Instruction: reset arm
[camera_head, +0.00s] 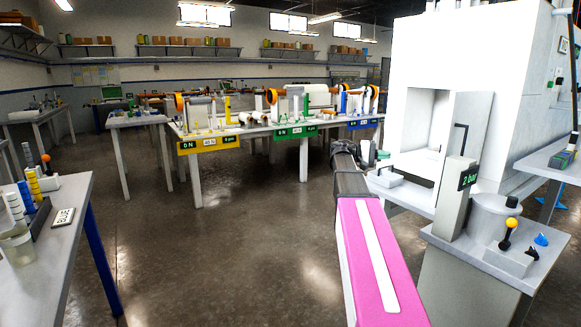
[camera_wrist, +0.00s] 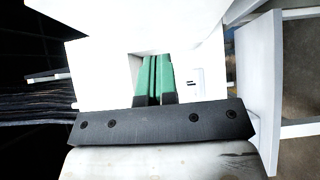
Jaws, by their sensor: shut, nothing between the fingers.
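My arm reaches forward from the bottom right of the head view. Its far end is dark and sits left of the white cabinet. My gripper (camera_wrist: 154,75) shows in the wrist view as two green fingers side by side beyond a dark bar. The fingers are shut with nothing held between them.
A large white cabinet (camera_head: 535,75) with an open doorway stands at the right. In front of it are a metal pot (camera_head: 493,217) and a "2 bar" sign (camera_head: 467,176). Long tables (camera_head: 222,133) stand ahead, a bench (camera_head: 62,240) at left. The middle floor is clear.

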